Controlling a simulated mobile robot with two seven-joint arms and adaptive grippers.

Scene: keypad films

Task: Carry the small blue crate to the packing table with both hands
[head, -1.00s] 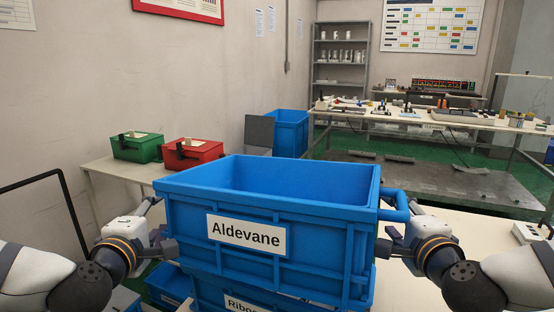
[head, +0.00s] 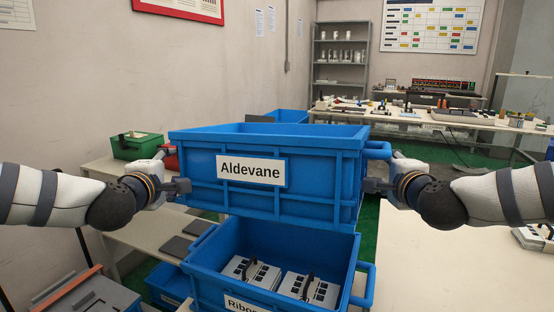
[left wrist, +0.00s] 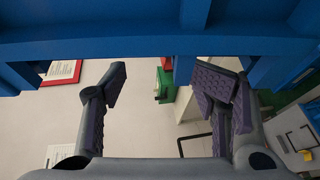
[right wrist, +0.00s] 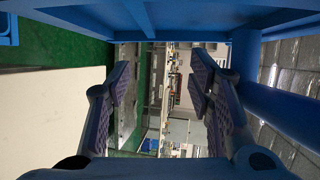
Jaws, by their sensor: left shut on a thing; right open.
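A blue crate (head: 340,180) with the label "Aldevane" hangs level in the head view, above another blue crate. My left gripper (head: 180,186) is at its left side and shut on it. In the left wrist view the fingers (left wrist: 165,88) lie below the crate's blue rim (left wrist: 130,45), and the exact grip is hidden. My right gripper (head: 373,185) is open at the crate's right side, below a blue bar handle (head: 377,150). In the right wrist view its fingers (right wrist: 160,85) stand apart with nothing between them. The inside of the crate is mostly hidden.
The lower blue crate (head: 210,262), its label partly cut off, holds white keypad-like units (head: 310,288). A pale table (head: 440,260) with clear surface is at right. A long cluttered table (head: 430,122) stands behind. A green box (head: 138,146) is at left.

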